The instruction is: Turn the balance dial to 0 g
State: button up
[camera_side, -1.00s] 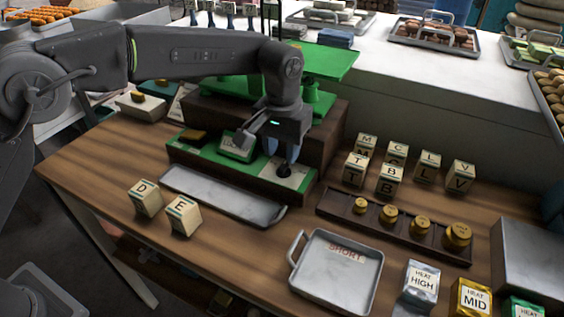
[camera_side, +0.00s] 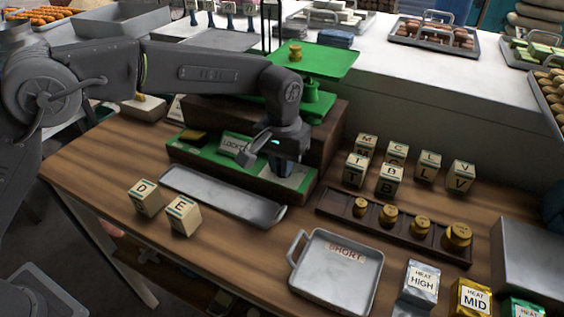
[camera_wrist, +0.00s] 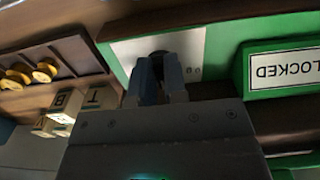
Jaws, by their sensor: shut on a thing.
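The balance is a green and dark brown unit with a green weighing plate (camera_side: 322,60) on top. Its dial is a dark knob (camera_wrist: 159,54) on a pale panel (camera_wrist: 190,45) at the front right; the panel also shows in the side view (camera_side: 297,180). My gripper (camera_wrist: 160,72) is shut on the dial, with its fingers at either side of the knob. In the side view my gripper (camera_side: 284,172) points down and hides the knob. The dial's marks are too small and partly covered to read. A sign reading LOCKED (camera_wrist: 285,69) stands beside the panel.
A small brass weight (camera_side: 295,52) sits on the weighing plate. A metal tray (camera_side: 225,196) lies in front of the balance. Lettered blocks (camera_side: 390,180) and a rack (camera_side: 340,210) of brass weights stand to the right. A SHORT tray (camera_side: 338,275) is at the front.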

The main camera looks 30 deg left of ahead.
grip_shut()
jog(key=shift+w+d+n, duration=0.1)
jog(key=shift+d+n, duration=0.05)
jog(key=shift+n, duration=2.75)
jog(key=o, duration=0.6)
grip_release()
jog(key=shift+o, duration=0.2)
notch_tip(320, 180, up, 14)
jog(key=shift+f, duration=0.1)
